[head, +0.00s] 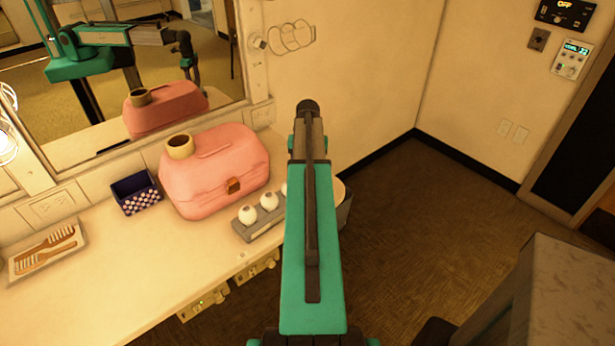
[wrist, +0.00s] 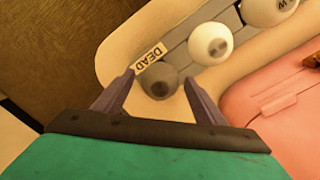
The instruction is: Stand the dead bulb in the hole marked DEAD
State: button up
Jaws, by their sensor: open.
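In the wrist view, a dark grey, rounded bulb (wrist: 158,76), apparently the dead one, shows at the end of the grey holder (wrist: 176,53), beside the white DEAD label (wrist: 149,55). It seems to stand upright there; how deep it sits is hidden. My gripper (wrist: 159,82) is open, one finger to each side of the dark bulb, with gaps showing. The grey holder also shows in the head view (head: 264,228), where my arm covers its far end, the dark bulb and my fingertips.
White bulbs (wrist: 211,43) stand in the holder close to the dark one. A dark blue box (head: 136,192) and a comb tray (head: 46,252) lie left. The mirror stands behind.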

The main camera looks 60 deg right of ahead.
jog(key=shift+r+b, duration=1.3)
jog(key=shift+r, duration=3.8)
